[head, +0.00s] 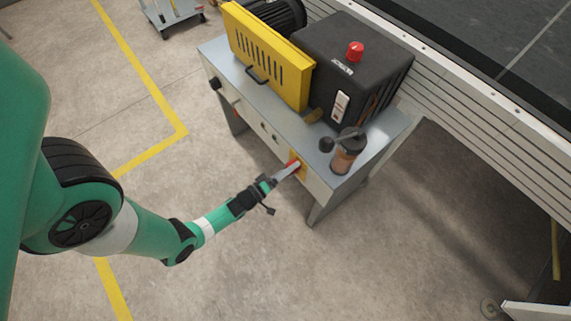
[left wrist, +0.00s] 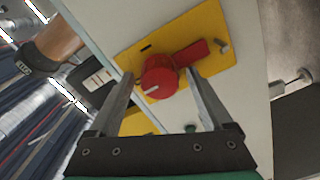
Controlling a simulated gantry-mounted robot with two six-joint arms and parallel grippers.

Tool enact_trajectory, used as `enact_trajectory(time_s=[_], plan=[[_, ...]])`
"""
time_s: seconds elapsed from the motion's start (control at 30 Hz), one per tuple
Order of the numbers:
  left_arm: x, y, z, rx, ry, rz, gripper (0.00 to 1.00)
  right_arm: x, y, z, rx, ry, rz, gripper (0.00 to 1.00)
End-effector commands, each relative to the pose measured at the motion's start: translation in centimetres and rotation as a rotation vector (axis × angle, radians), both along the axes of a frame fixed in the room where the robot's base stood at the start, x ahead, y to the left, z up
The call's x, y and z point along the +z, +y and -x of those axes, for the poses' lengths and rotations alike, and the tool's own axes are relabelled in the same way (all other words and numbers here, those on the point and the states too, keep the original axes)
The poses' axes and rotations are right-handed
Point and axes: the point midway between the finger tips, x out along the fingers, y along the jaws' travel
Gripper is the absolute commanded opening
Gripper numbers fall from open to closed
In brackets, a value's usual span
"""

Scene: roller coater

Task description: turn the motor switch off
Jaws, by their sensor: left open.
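The motor switch is a red rotary knob (left wrist: 161,76) with a handle, on a yellow plate (left wrist: 215,22) fixed to the machine's pale front panel. In the left wrist view its handle points to the upper right. In the head view the red knob (head: 293,163) is partly hidden by my fingers. My left gripper (head: 288,171) is open at the front panel, in front of the switch. In the left wrist view its two fingertips (left wrist: 160,76) are on either side of the round part of the knob. Whether they touch it I cannot tell. My right gripper is not in view.
The machine's grey tabletop (head: 232,68) carries a yellow guard (head: 270,62), a black housing with a red button (head: 355,50), and a brown jar (head: 345,155) near the corner above the switch. A conveyor (head: 470,100) runs behind. The floor in front is clear.

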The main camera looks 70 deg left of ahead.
Motion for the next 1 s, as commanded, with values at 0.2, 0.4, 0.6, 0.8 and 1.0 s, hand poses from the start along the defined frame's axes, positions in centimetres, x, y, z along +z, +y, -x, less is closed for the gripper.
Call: enact_trajectory(time_s=[0.2, 0.4, 0.6, 0.8, 1.0], plan=[[0.2, -1.1, 2.7, 0.003, 0.004, 0.003, 0.84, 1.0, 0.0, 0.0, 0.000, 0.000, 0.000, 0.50], [0.2, -2.6, 7.1, 0.012, 0.002, 0.000, 0.84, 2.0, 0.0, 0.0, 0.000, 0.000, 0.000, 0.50], [0.1, -3.3, 9.3, 0.014, 0.002, -0.007, 0.84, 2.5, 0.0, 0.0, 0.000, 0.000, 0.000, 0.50], [0.1, -4.0, 10.4, 0.009, 0.001, -0.005, 0.84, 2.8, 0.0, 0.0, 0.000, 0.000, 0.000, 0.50], [0.0, -4.4, 10.7, 0.001, 0.000, 0.002, 0.84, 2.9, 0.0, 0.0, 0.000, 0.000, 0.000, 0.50]])
